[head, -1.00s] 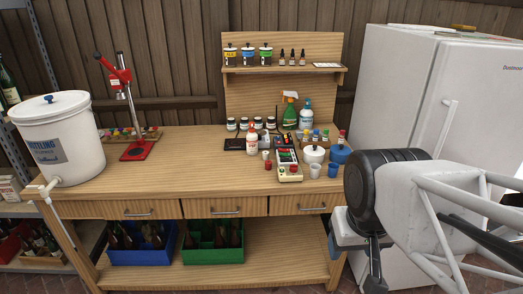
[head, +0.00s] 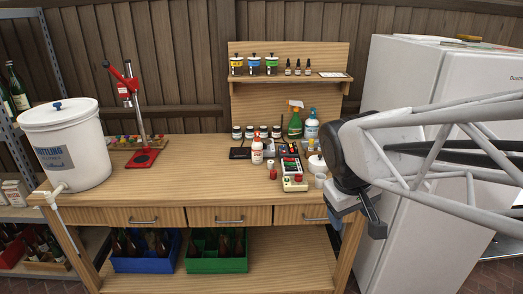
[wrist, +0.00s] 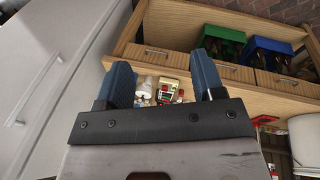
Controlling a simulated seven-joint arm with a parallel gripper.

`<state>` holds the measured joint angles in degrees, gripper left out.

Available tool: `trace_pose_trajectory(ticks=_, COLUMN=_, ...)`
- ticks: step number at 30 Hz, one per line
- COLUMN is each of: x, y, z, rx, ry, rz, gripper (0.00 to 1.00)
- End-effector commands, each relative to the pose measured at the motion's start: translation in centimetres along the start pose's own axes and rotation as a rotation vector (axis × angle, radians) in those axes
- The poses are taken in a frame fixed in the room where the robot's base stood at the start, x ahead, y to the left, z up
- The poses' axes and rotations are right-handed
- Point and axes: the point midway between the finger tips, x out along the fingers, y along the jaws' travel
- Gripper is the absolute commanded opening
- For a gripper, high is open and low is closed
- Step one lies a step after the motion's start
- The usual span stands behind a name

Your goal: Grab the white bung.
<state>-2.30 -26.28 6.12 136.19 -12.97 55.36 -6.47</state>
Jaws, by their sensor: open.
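A small pale piece that may be the white bung (head: 269,163) stands on the wooden bench (head: 200,164), just behind a small red piece (head: 273,174). It is too small to be sure of. In the wrist view I cannot pick it out among the small things between my fingers. My gripper (head: 357,214) is open and empty, to the right of the bench clutter and near the bench's front right corner. Its two blue fingers stand apart in the wrist view (wrist: 165,80). My arm hides the right end of the bench.
A white cup (head: 320,180) stands nearer my gripper. The fridge (head: 418,225) is behind my arm.

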Motion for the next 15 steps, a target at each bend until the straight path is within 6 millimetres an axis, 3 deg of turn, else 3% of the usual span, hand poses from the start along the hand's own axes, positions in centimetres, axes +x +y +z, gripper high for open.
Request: trace_pose_trajectory(ticks=15, x=2.1, y=3.2, z=-11.8, rx=-0.358, ry=-0.111, rz=0.17, gripper=0.62)
